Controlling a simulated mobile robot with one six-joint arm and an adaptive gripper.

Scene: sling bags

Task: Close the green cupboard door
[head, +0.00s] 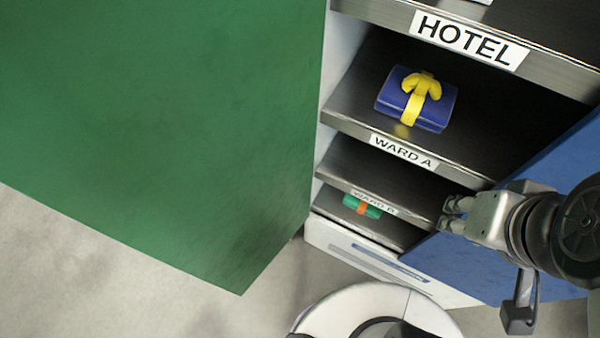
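The green cupboard door (165,120) fills the left of the head view. It stands open, swung out to the left of the cupboard's shelves. My gripper (449,214) is at the right, in front of the lower shelves and the blue door, well apart from the green door. Its fingers are small and seen at an angle, so I cannot tell whether they are open or shut. I see nothing held in it.
A blue door (540,215) stands open at the right, behind my arm. A blue bundle with a yellow strap (438,105) lies on the shelf labelled WARD A. A green bundle with an orange band (352,203) lies lower. A white drawer (345,250) is beneath. Grey floor is clear at lower left.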

